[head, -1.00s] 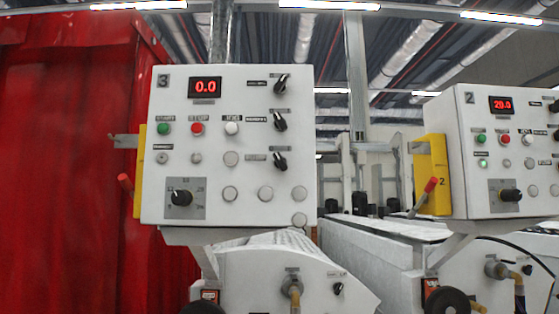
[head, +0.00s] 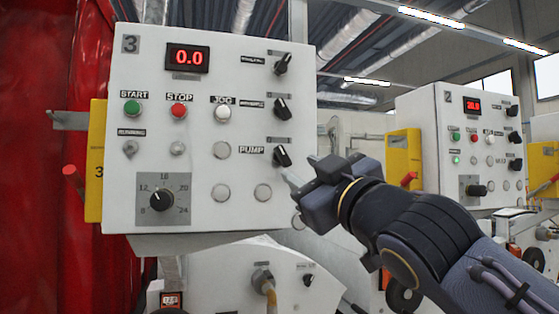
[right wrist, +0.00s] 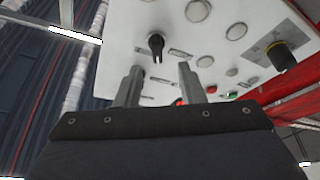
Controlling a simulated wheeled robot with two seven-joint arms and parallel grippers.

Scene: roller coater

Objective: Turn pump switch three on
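The panel marked 3 (head: 205,60) fills the left of the head view. Its pump switch (head: 281,156) is a black rotary knob beside the PUMP label, with its handle tilted toward upper left. My right gripper (head: 301,171) is just right of and below this knob, in front of the panel's right edge. In the right wrist view the gripper (right wrist: 158,72) is open and empty. The pump knob (right wrist: 156,46) shows beyond the gap between its fingers, apart from them. My left gripper is not in view.
Two more black knobs sit above the pump switch, the nearer one (head: 281,108) close by. Round buttons (head: 263,193) lie to its lower left. A black dial (head: 161,198) is at lower left. The panel marked 2 (head: 470,140) stands farther right, behind my arm.

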